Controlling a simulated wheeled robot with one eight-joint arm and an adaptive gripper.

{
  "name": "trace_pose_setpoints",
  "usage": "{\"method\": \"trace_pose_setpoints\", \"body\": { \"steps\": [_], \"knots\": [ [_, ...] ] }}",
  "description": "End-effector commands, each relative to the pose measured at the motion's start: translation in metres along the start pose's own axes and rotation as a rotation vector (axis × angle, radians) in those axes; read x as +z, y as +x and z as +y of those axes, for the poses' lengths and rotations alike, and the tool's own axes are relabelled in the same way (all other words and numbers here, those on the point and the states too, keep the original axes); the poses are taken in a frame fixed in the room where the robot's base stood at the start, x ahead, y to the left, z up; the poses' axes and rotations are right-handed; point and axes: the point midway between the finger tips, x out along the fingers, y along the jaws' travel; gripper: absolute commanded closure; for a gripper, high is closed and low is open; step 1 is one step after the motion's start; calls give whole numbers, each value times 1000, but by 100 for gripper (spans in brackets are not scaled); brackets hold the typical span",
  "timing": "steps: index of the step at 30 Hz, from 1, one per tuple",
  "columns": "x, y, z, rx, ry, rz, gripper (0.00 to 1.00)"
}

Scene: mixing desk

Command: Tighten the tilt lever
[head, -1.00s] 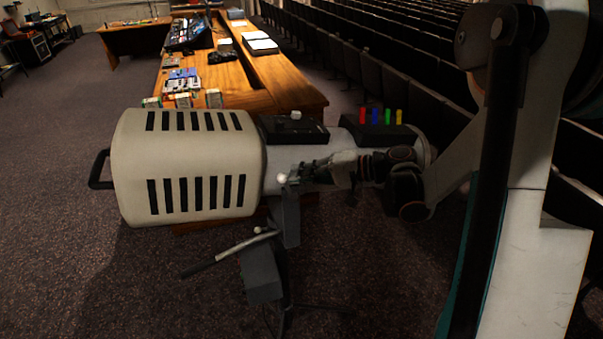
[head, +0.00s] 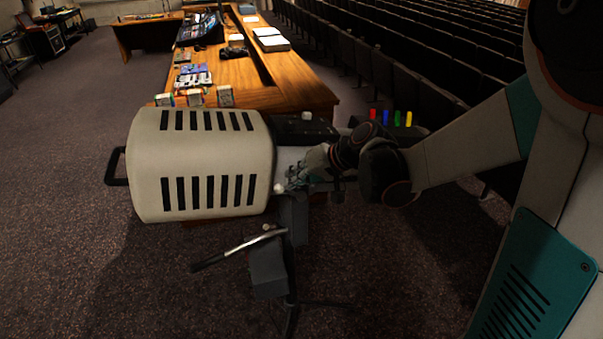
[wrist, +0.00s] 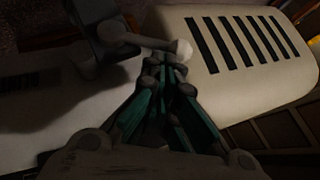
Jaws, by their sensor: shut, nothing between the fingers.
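The spotlight has a cream slotted housing (head: 205,165) and is held by a grey yoke (head: 294,218). The tilt lever is a short grey arm with a pale round knob (head: 279,188) at the yoke, beside the housing's right end. In the wrist view the lever's knob (wrist: 182,50) is just beyond my fingertips. My gripper (head: 291,180) is shut and empty, close beside the knob. In the wrist view its teal fingers (wrist: 165,72) are together, and I cannot tell whether they touch the knob.
A long bar with a dark grip (head: 235,248) juts left below the yoke, above a dark stand (head: 290,300). The wooden desk (head: 285,97) is behind. Open carpet lies to the left.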

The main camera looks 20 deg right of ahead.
Motion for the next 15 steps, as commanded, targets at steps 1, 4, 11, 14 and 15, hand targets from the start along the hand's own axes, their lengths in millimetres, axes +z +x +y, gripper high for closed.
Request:
{"method": "trace_pose_setpoints", "body": {
  "steps": [1, 4, 11, 14, 15],
  "knots": [
    [3, 3, -5, 33, -29, -3, 100],
    [6, 8, -8, 108, -79, -2, 100],
    [12, 18, -10, 186, -126, 0, 100],
    [15, 22, -12, 185, -125, 0, 100],
    [16, 23, -12, 185, -124, 0, 100]
  ]
}}
